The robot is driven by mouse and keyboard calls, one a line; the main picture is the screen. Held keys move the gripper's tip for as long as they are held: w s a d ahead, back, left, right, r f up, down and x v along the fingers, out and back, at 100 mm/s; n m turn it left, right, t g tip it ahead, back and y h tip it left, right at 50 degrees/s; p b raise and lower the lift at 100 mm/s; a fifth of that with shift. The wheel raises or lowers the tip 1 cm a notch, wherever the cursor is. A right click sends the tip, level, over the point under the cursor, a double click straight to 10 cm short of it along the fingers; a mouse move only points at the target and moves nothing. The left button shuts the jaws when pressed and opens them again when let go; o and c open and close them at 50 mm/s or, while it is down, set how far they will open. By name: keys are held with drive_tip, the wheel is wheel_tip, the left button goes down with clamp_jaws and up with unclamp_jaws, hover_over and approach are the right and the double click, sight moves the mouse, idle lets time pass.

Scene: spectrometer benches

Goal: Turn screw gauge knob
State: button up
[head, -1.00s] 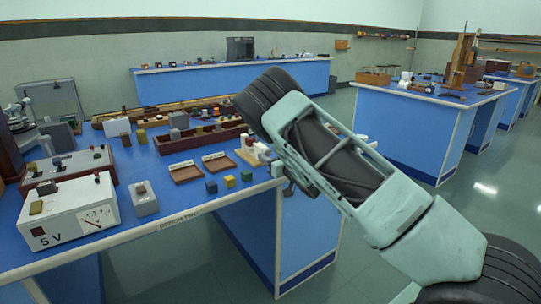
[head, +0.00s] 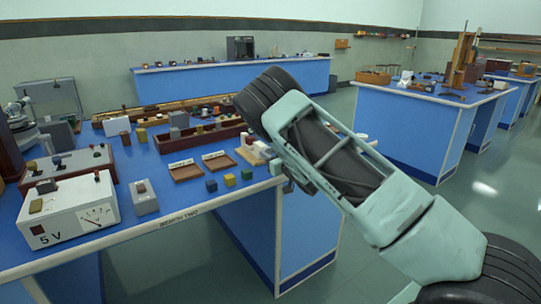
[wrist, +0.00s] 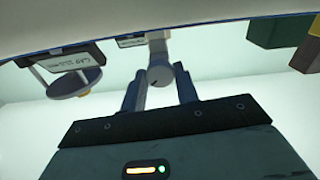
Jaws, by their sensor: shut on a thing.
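In the wrist view my gripper (wrist: 159,88) has its two dark blue fingers on either side of a small round grey knob (wrist: 160,76), and is shut on it. The knob ends a pale grey stem, the screw gauge (wrist: 157,45), which runs to the bench edge at the top of the picture. A small label plate sits beside the stem. In the head view my gripper (head: 290,184) is at the right front corner of the near bench, mostly hidden by my forearm. The gauge cannot be made out there.
The near blue bench (head: 170,228) holds a white 5 V meter box (head: 70,212), wooden trays (head: 185,170) and several small cubes (head: 229,180). Cubes also show at the upper right in the wrist view (wrist: 273,34). Another blue bench (head: 410,135) stands right, with clear floor between.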

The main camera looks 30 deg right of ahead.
drive_tip(key=n+b, duration=0.2)
drive_tip(key=n, duration=0.2)
drive_tip(key=shift+f+n, duration=0.1)
drive_tip(key=shift+n, duration=0.2)
drive_tip(key=shift+n+b, duration=0.95)
drive_tip(key=shift+n, duration=0.95)
drive_tip(key=o, duration=1)
drive_tip(key=shift+c, duration=0.2)
drive_tip(key=shift+s, duration=0.15)
drive_tip(key=s, duration=1.7)
drive_tip(key=shift+d+b, duration=0.3)
drive_tip(key=shift+b, duration=0.05)
drive_tip(key=shift+s, duration=0.1)
